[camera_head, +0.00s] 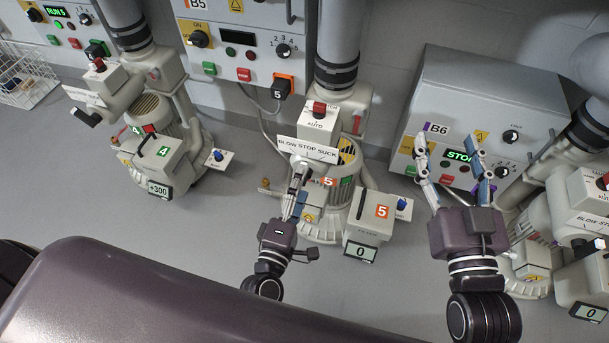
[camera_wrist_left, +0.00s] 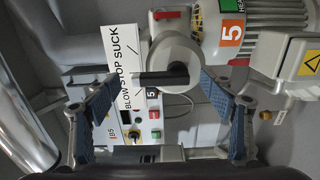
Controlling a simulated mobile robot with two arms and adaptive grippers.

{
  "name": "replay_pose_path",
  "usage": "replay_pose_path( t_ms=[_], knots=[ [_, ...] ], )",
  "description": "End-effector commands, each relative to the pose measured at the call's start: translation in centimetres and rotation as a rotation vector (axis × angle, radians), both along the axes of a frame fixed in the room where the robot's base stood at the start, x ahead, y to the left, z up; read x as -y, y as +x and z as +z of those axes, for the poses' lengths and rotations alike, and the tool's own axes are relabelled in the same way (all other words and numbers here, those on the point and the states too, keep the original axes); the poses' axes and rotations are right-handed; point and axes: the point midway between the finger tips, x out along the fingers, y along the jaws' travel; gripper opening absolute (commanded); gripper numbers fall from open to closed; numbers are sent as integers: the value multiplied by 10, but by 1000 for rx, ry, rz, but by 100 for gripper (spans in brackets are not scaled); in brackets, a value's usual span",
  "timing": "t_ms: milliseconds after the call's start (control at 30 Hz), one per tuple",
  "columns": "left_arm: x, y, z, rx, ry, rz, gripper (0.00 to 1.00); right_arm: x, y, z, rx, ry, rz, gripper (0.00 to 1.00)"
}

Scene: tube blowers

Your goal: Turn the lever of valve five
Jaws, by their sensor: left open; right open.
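Blower five (camera_head: 325,195) stands in the middle of the head view, with an orange 5 label. Its valve carries a white BLOW STOP SUCK plate (camera_head: 308,150), which also shows in the left wrist view (camera_wrist_left: 122,70). In the left wrist view the valve's dark lever (camera_wrist_left: 160,79) extends from a pale round hub (camera_wrist_left: 182,55). My left gripper (camera_head: 297,180) is open in front of the valve. Its two blue-padded fingers lie on either side of the lever, with visible gaps. In the head view the gripper hides most of the lever. My right gripper (camera_head: 448,150) is open and empty.
Blower four (camera_head: 160,150) stands to the left. The grey B6 cabinet (camera_head: 480,110) and another blower (camera_head: 575,230) are at right, behind and beside my right gripper. A filter box (camera_head: 370,220) reading 0 is right of my left gripper.

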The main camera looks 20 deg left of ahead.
Motion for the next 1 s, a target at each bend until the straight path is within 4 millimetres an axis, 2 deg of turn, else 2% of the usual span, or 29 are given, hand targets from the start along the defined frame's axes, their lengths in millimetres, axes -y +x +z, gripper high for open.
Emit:
replay_pose_path(
  t_ms=[33,200,400,600,1000],
  knots=[
    [-1,-13,-2,-4,1,0,75,0,0,0,0,0,0,55],
    [-2,-49,-1,-2,1,0,75,0,0,0,0,0,0,55],
    [-3,-79,0,0,0,1,75,0,0,0,1,0,0,55],
    [-3,-88,1,3,0,2,75,0,0,0,1,0,0,55],
    [-3,-88,1,3,0,2,75,0,0,1,1,0,0,55]
  ],
)
